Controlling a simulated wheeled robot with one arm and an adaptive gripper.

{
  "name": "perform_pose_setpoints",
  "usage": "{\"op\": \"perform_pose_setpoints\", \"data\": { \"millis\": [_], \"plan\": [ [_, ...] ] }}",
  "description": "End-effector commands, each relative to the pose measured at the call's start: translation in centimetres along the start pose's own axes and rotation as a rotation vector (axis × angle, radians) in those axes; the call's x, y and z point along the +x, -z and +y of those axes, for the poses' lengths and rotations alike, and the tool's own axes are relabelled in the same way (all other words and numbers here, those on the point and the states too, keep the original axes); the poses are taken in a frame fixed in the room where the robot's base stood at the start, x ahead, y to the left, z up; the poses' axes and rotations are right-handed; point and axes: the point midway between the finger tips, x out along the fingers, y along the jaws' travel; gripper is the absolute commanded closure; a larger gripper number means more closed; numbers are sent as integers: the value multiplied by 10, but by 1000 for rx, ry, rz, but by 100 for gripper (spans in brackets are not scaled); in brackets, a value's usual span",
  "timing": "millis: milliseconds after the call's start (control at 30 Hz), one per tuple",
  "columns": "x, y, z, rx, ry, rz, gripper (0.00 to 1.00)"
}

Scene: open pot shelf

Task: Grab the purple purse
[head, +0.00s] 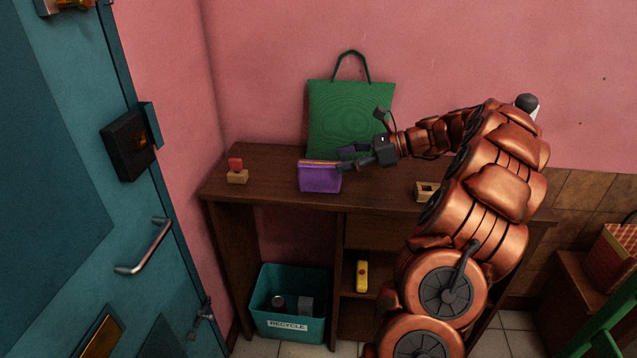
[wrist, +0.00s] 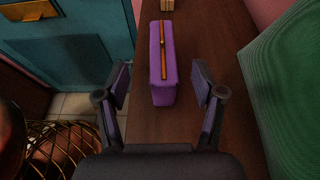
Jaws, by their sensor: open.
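The purple purse (head: 320,178) stands upright on the wooden desk top, near its front edge, left of my gripper. In the wrist view the purse (wrist: 159,75) shows from above, with an orange-brown strip along its top. My gripper (head: 341,160) is open at the right end of the purse. In the wrist view my gripper's two fingers (wrist: 162,88) stand wide apart, one on each side of the purse's near end. A gap shows between each finger and the purse. Nothing is held.
A green bag (head: 345,115) leans on the wall behind. A small wooden block with a red top (head: 236,170) stands at the desk's left. A small wooden box (head: 424,192) is to the right. A teal recycle bin (head: 290,322) and a yellow object (head: 362,276) are below.

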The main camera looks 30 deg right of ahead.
Motion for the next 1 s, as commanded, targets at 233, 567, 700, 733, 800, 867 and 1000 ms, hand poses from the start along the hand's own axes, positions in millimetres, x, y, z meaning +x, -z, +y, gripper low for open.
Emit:
{"op": "perform_pose_setpoints", "data": {
  "millis": [233, 567, 700, 733, 800, 867, 1000],
  "plan": [
    [4, 5, -6, 22, 17, -13, 32],
    [29, 5, -5, 22, 19, -12, 32],
    [49, 6, -2, 22, 14, -12, 32],
    [53, 6, -2, 22, 15, -11, 32],
    [62, 6, -3, 21, 17, -11, 32],
    [68, 6, -4, 20, 18, -10, 32],
    [71, 5, -4, 19, 20, -11, 32]
  ]
}}
